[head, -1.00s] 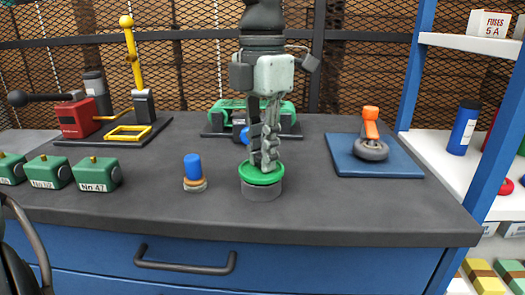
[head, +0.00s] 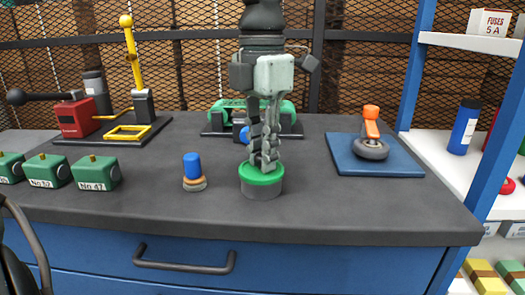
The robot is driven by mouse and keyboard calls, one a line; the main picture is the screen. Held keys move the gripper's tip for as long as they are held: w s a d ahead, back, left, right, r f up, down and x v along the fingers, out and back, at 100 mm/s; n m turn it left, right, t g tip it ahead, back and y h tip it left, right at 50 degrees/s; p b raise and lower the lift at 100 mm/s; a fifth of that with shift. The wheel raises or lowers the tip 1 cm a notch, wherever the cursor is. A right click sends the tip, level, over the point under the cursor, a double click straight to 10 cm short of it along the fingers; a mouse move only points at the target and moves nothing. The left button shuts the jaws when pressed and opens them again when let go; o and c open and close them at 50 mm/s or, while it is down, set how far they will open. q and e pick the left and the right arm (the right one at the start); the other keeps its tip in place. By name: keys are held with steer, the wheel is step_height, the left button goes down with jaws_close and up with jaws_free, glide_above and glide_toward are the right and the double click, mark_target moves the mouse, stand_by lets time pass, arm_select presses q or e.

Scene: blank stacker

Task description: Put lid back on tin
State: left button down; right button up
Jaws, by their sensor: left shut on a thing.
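The green lid (head: 262,177) sits on the top of the dark grey tin (head: 262,192), level as far as I can see. The tin stands upright on the dark bench top near its front edge. My left gripper (head: 264,166) points straight down at the middle of the lid. Its fingers are close together, shut on the lid's top part, and they hide whatever they grip there.
A blue-topped stack (head: 194,172) stands left of the tin. Green numbered blocks (head: 94,173) are at the left. A blue mat (head: 404,168) with an orange-handled tool (head: 371,135) lies at the right. A green machine (head: 228,110) is behind.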

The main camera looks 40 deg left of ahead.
stand_by(0.6)
arm_select(q)
steer(key=c, duration=1.4)
jaws_free()
steer(key=shift+o, duration=0.6)
steer(key=o, duration=0.4)
steer(key=shift+r+p, duration=2.25)
steer(key=shift+r, duration=1.2)
